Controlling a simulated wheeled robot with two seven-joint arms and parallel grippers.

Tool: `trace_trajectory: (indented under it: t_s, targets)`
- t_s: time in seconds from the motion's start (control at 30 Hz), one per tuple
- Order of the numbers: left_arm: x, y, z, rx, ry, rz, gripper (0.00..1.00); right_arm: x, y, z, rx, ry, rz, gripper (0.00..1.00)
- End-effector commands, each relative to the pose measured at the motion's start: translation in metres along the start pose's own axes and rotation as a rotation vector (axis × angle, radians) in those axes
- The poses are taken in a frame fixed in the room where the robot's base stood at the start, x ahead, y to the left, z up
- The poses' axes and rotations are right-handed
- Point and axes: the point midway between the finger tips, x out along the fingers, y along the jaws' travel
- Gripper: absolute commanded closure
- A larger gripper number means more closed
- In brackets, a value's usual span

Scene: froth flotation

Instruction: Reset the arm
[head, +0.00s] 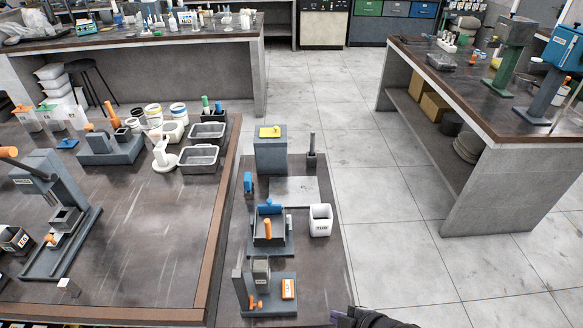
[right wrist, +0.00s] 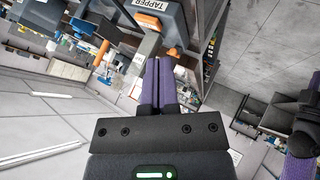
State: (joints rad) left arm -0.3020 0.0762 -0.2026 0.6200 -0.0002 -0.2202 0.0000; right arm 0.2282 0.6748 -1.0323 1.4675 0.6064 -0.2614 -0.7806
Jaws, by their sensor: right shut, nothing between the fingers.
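My right gripper (head: 345,317) shows at the bottom edge of the head view, beside the front right corner of the narrow dark bench (head: 325,262). In the right wrist view its two purple fingers (right wrist: 158,72) lie together, shut with nothing between them. It is apart from the equipment on the bench.
The narrow bench carries a grey box with a yellow top (head: 270,150), a white tub (head: 320,220), a machine with an orange handle (head: 268,232) and a front machine (head: 262,285). A larger bench (head: 130,230) stands left. The tiled floor right is clear.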

Motion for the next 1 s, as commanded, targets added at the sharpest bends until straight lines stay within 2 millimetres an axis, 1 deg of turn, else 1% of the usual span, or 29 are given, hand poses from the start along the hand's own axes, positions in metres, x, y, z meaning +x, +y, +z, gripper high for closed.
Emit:
trace_trajectory:
  t_s: [0.03,0.07,0.1,0.23,0.33,0.47,0.57,0.67,0.7,0.77,0.8,0.87,0.9,1.0]
  targets:
    - [0.0,-0.001,0.0,0.0,0.0,-0.001,0.41,0.0,0.0,0.0,0.0,0.0,0.0,1.0]
    - [0.006,0.0,0.001,0.0,-0.001,-0.001,0.41,0.006,-0.004,0.006,0.018,-0.009,0.004,1.0]
    - [0.012,0.0,0.002,0.0,-0.002,-0.001,0.41,0.012,-0.009,0.014,0.047,-0.026,0.011,1.0]
    - [0.027,0.0,0.005,0.0,-0.007,0.0,0.41,0.028,-0.022,0.038,0.138,-0.075,0.031,1.0]
    - [0.039,-0.005,0.004,0.001,-0.003,-0.009,0.41,0.04,-0.037,0.059,0.219,-0.121,0.045,1.0]
    - [0.059,-0.01,0.005,0.004,-0.004,-0.017,0.41,0.057,-0.067,0.093,0.352,-0.198,0.059,1.0]
    - [0.076,-0.009,0.01,0.005,-0.01,-0.015,0.41,0.069,-0.102,0.122,0.475,-0.273,0.063,1.0]
    - [0.096,-0.008,0.014,0.007,-0.015,-0.014,0.41,0.078,-0.147,0.153,0.615,-0.361,0.06,1.0]
    - [0.104,-0.008,0.015,0.008,-0.017,-0.014,0.41,0.081,-0.17,0.166,0.677,-0.403,0.055,1.0]
    - [0.119,-0.008,0.018,0.01,-0.02,-0.013,0.41,0.083,-0.211,0.184,0.78,-0.476,0.042,1.0]
    - [0.129,-0.007,0.02,0.011,-0.023,-0.013,0.41,0.083,-0.243,0.195,0.854,-0.529,0.029,1.0]
    - [0.144,-0.007,0.022,0.013,-0.027,-0.011,0.41,0.08,-0.293,0.207,0.966,-0.613,0.006,1.0]
    - [0.152,-0.006,0.024,0.014,-0.03,-0.011,0.41,0.076,-0.325,0.212,1.033,-0.666,-0.011,1.0]
    - [0.164,-0.006,0.027,0.017,-0.034,-0.01,0.41,0.064,-0.382,0.214,1.156,-0.767,-0.045,1.0]
